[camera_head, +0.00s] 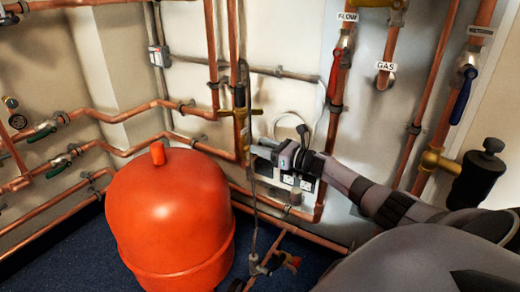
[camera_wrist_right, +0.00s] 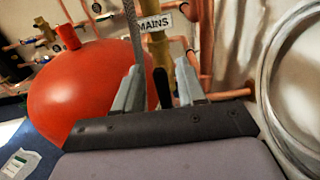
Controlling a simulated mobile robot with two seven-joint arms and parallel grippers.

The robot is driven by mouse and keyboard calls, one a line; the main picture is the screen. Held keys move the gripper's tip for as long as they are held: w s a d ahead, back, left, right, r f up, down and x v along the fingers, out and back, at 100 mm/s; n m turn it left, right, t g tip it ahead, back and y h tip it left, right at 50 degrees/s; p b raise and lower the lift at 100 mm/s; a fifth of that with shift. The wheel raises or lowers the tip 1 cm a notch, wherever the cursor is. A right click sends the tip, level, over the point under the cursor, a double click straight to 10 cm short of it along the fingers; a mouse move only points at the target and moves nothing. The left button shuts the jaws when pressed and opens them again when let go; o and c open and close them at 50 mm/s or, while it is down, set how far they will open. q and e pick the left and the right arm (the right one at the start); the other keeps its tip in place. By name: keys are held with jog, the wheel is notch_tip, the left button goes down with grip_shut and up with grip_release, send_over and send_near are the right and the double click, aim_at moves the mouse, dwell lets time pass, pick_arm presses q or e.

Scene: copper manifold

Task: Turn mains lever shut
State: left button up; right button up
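In the right wrist view a MAINS label (camera_wrist_right: 155,22) hangs on a brass-coloured vertical pipe (camera_wrist_right: 157,50). A small dark lever (camera_wrist_right: 162,88) shows below the label, between the fingers of my right gripper (camera_wrist_right: 159,68). The fingers are apart, with a gap visible on each side of the lever. In the head view my right gripper (camera_head: 262,150) reaches in from the right, close to the vertical copper pipes beside the red tank. My left gripper is not in view.
The red tank (camera_head: 170,225) stands just left of my right gripper. A thin grey hose (camera_head: 253,205) hangs close to the fingers. A wall socket (camera_head: 298,182) lies behind the wrist. Gas pipes and valves with red (camera_head: 333,75) and blue (camera_head: 462,95) levers are to the right.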

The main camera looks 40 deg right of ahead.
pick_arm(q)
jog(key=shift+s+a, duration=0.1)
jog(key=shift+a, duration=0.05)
pick_arm(e)
jog(key=shift+w+a, duration=0.2)
jog(key=shift+w, duration=0.35)
grip_shut()
